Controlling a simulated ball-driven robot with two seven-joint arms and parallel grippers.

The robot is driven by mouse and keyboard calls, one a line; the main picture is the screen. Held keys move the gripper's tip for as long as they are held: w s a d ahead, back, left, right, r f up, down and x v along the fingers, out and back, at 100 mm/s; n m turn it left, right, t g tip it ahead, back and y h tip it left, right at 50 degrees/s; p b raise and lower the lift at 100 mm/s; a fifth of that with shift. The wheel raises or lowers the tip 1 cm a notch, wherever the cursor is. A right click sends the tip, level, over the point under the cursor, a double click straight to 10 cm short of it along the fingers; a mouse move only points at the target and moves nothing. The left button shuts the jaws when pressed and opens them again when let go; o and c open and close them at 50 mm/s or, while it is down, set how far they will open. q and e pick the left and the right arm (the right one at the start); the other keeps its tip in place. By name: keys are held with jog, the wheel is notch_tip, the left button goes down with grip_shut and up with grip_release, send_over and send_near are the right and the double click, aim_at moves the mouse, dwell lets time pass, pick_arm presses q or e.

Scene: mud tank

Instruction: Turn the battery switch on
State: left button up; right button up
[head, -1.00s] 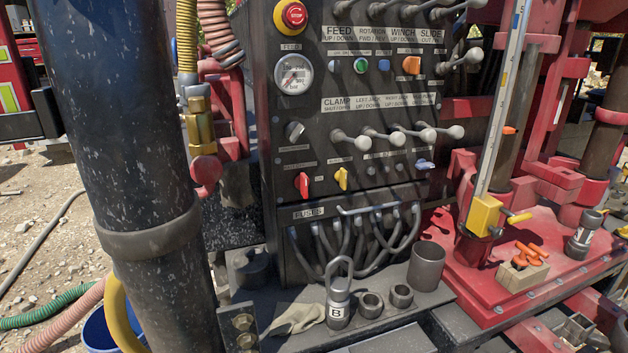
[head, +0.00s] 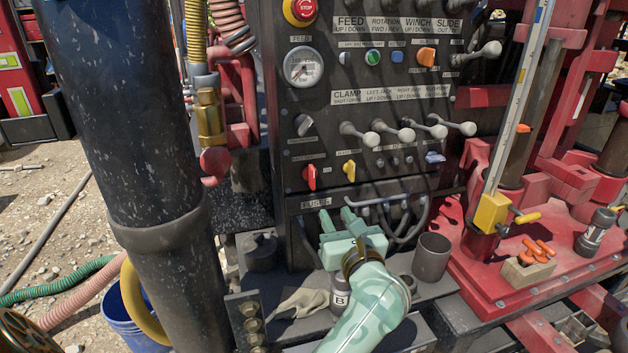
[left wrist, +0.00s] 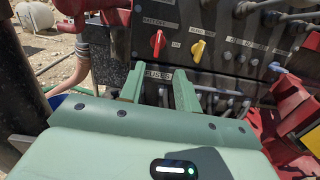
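The battery switch is a red knob (head: 310,178) low on the left of the dark control panel (head: 290,125). My right gripper is not in view.
Grey levers (head: 407,134) stick out of the panel above right. Fuse cables (head: 405,222) hang behind my gripper. A thick dark column (head: 125,120) stands at the left.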

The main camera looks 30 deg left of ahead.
aim_at(314, 179)
pick_arm(q)
jog(key=shift+n, duration=0.4)
jog(key=x, duration=1.1)
jog(key=b+x, duration=0.1)
jog(key=x, duration=0.4)
jog(key=shift+a+f, duration=0.2)
jog(key=shift+f, duration=0.15)
grip_shut()
